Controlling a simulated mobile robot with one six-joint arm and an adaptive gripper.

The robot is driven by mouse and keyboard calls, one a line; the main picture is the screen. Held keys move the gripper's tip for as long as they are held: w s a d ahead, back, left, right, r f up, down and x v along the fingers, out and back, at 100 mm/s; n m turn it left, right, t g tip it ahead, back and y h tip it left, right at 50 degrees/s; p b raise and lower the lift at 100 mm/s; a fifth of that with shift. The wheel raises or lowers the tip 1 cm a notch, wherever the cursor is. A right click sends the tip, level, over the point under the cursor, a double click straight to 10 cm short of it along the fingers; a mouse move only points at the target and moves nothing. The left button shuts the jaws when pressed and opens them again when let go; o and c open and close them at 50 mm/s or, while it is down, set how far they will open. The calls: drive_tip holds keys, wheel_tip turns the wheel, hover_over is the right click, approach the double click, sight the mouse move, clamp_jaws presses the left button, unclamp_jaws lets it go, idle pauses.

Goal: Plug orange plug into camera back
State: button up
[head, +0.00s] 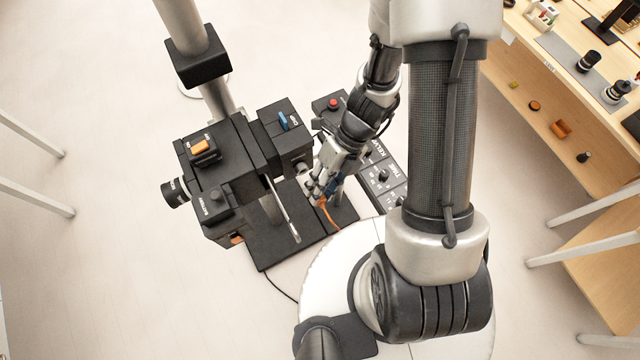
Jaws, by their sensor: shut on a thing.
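The camera (222,175) is a black boxy body on a stand, with its lens at the left and its back facing right, towards my gripper. My gripper (315,190) is shut on the orange plug (321,202), just right of the camera back. Only a small orange part of the plug shows by the fingertips, with an orange cable trailing down to the right. The fingers hide most of the plug. The socket on the camera back is not visible, and I cannot tell whether the plug touches it.
A black control panel (384,175) with knobs and white lettering stands behind my gripper. A black base plate (275,247) lies under the camera. A wooden shelf (560,110) with small props is at the right.

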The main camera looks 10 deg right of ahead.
drive_tip(key=shift+s+d, duration=0.25)
drive_tip(key=shift+s, duration=0.65)
drive_tip(key=shift+s+d, duration=0.25)
drive_tip(key=shift+s, duration=0.6)
